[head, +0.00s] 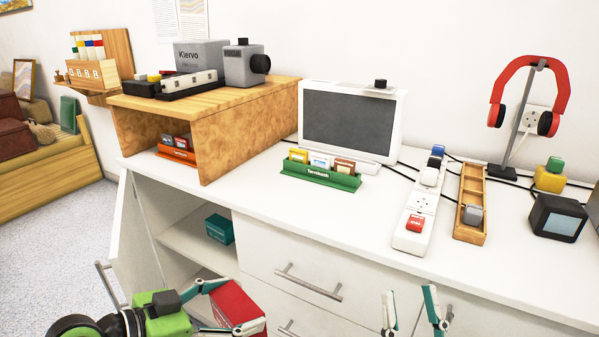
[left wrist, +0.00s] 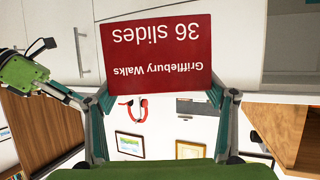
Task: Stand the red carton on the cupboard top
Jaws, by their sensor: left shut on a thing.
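The red carton (head: 238,302) is held low in front of the cupboard, below the level of its top. My left gripper (head: 234,306) is shut on it, with a finger on either side. In the left wrist view the red carton (left wrist: 155,52) shows white lettering, "Grifflebury Walks" and "36 slides", upside down in that picture. The white cupboard top (head: 300,222) runs across the head view, above and behind the carton. My right gripper (head: 411,308) is open and empty in front of the drawers.
A wooden riser (head: 235,135), a green card holder (head: 320,175), a white monitor (head: 350,122), a power strip (head: 415,215) and a wooden tray (head: 471,200) stand on the top. Its front left stretch is bare. The cupboard door (head: 135,235) stands open; a teal box (head: 219,229) is inside.

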